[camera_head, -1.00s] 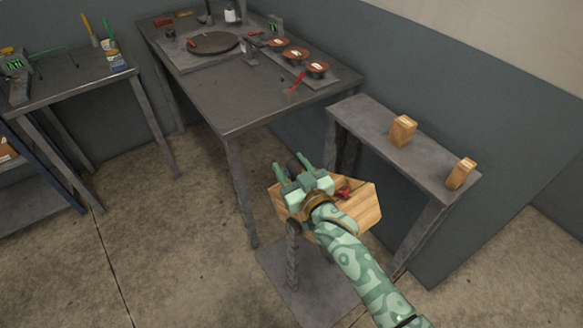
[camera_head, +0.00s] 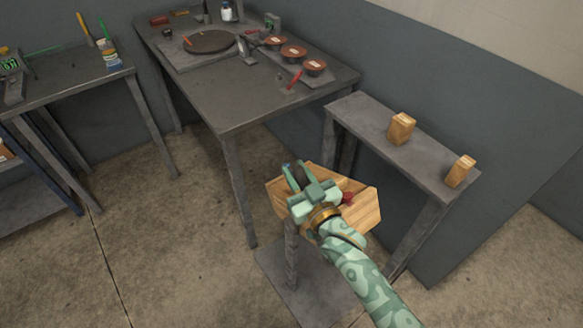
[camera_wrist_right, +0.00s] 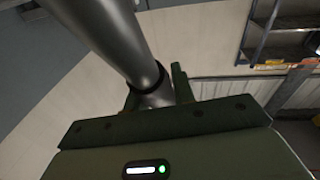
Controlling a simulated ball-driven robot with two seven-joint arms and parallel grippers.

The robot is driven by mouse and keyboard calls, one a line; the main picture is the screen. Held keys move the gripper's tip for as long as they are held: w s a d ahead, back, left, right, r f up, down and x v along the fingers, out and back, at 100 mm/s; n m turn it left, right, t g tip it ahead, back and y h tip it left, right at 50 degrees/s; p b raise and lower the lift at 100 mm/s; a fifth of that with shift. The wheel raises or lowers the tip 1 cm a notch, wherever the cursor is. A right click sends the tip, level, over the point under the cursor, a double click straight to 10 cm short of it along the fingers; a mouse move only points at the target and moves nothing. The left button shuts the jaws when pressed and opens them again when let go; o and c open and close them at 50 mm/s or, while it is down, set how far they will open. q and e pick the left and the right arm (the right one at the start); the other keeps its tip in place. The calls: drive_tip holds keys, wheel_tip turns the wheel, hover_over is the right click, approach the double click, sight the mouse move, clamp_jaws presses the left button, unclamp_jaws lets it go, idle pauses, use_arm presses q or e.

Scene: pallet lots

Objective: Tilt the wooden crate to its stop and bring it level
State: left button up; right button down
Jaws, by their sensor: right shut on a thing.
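The wooden crate (camera_head: 364,212) sits on a grey post stand in the middle of the head view, below the narrow side shelf. My right gripper (camera_head: 298,177) reaches over the crate and is shut on a dark round bar, which looks like the crate's handle. In the right wrist view the grey metal bar (camera_wrist_right: 115,45) runs between the fingers (camera_wrist_right: 155,95). A red part (camera_head: 347,197) shows at the crate beside my wrist. My gripper and arm hide much of the crate. The crate's tilt is hard to tell. My left gripper is not in view.
The stand's base plate (camera_head: 300,280) lies on the floor. A narrow shelf (camera_head: 360,118) with two wooden blocks stands close behind the crate. A dark workbench (camera_head: 235,105) with a round plate and several brown bowls is at upper left. Floor to the left is open.

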use_arm(q)
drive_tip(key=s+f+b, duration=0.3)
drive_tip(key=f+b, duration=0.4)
drive_tip(key=b, duration=0.1)
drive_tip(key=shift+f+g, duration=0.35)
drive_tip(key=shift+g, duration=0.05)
use_arm(e)
drive_tip(key=s+d+f+t+y, duration=0.1)
drive_tip(key=s+d+f+t, duration=0.1)
drive_tip(key=s+d, duration=0.1)
drive_tip(key=s+d+f+m+t+y, duration=0.1)
drive_tip(key=s+d+f+t, duration=0.1)
drive_tip(key=s, duration=0.4)
drive_tip(key=shift+s+d+t, duration=0.25)
drive_tip(key=shift+d+t, duration=0.25)
drive_tip(key=shift+d, duration=0.45)
drive_tip(key=shift+f, duration=0.2)
drive_tip(key=c, duration=1.2)
unclamp_jaws()
drive_tip(key=shift+s+d, duration=0.1)
drive_tip(key=shift+o, duration=0.2)
drive_tip(key=shift+r, duration=0.15)
